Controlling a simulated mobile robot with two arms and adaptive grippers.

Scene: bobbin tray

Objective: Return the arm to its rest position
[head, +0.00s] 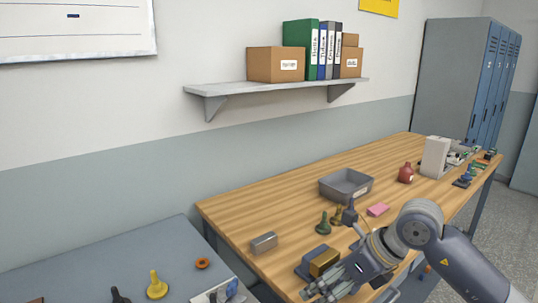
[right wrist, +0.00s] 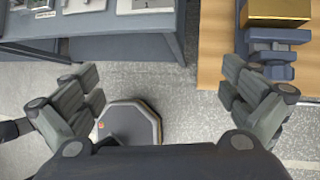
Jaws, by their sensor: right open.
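My right arm comes in from the right in the head view. Its gripper (head: 328,283) is near the front edge of the wooden table, by a brass-coloured block (head: 325,261) on a dark blue-grey base. In the right wrist view my right gripper (right wrist: 160,77) has its fingers wide apart with nothing between them, above the grey floor. The brass block (right wrist: 276,10) and its base are at the upper right there, apart from the fingers. My left gripper is not in view.
A blue-grey table (head: 115,262) stands at left.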

